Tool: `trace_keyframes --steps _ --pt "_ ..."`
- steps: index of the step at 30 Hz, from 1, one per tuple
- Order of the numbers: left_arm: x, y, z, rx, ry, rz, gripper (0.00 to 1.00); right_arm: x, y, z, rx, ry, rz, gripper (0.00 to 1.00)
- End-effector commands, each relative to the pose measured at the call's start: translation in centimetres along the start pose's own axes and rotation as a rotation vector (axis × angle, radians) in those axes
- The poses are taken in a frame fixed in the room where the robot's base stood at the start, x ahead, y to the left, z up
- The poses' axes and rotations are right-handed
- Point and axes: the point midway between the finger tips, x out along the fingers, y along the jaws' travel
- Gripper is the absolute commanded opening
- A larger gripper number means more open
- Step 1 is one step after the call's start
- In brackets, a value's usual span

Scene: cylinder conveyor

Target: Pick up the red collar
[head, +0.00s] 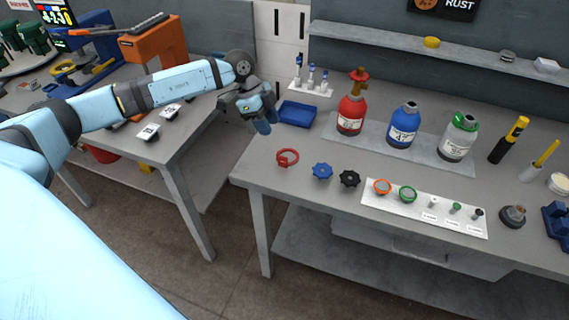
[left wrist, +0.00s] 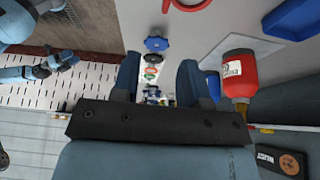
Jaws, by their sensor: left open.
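The red collar (head: 287,157) is a ring with a small block on one side, lying flat near the left front edge of the right-hand table (head: 262,176). In the left wrist view part of its ring (left wrist: 187,6) shows at the top edge, cut off by the frame. My left gripper (head: 263,121) is open and empty, up and to the left of the collar and apart from it; its two fingers (left wrist: 159,75) show in the left wrist view. What looks like my right gripper (left wrist: 58,62) is at the left of that view, too small to tell its state.
A blue tray (head: 297,113) lies behind the collar. A blue knob (head: 322,171) and a black knob (head: 349,179) lie to its right. Red (head: 350,116), blue (head: 403,126) and white (head: 458,139) bottles stand behind. The tabletop around the collar is clear.

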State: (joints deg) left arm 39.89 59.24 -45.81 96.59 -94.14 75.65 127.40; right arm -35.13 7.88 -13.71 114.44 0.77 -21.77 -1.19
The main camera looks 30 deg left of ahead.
Motion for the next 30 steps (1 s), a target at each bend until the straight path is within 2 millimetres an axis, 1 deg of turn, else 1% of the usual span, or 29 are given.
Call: trace_keyframes --steps 1,3,5,9,13,15,20,22,27,30 --pt "-0.2 -0.2 0.5 -0.015 -0.023 -0.004 0.4 0.0 0.0 0.1 -0.001 0.0 0.0 0.59" --pt "0.3 -0.3 0.8 -0.027 -0.037 -0.005 0.4 -0.1 0.1 0.0 -0.002 -0.001 0.0 0.59" --pt "1.3 -0.3 0.8 -0.028 -0.037 -0.005 0.4 -0.1 0.1 -0.1 -0.002 -0.001 0.0 0.59" --pt "4.2 -0.3 0.8 -0.028 -0.034 -0.003 0.4 -0.4 0.2 -0.4 -0.002 -0.001 0.002 0.59" --pt "6.4 -0.4 0.9 -0.026 -0.033 -0.004 0.4 -0.5 0.3 -0.5 -0.002 -0.002 0.005 0.59" --pt "7.2 -0.4 1.0 -0.025 -0.034 -0.005 0.4 -0.5 0.3 -0.5 -0.002 -0.003 0.006 0.59" --pt "8.2 -0.4 1.0 -0.025 -0.033 -0.006 0.4 -0.5 0.4 -0.5 -0.003 -0.005 0.006 0.59" --pt "8.9 -0.4 1.1 -0.025 -0.033 -0.004 0.4 -0.7 0.4 -0.6 -0.003 -0.006 0.006 0.59" --pt "11.5 -0.5 1.4 -0.025 -0.033 -0.005 0.4 -1.0 0.3 -1.1 -0.003 -0.006 0.006 0.59" --pt "12.7 -0.5 1.5 -0.025 -0.032 -0.005 0.4 -1.1 0.3 -1.3 -0.003 -0.004 0.005 0.59"
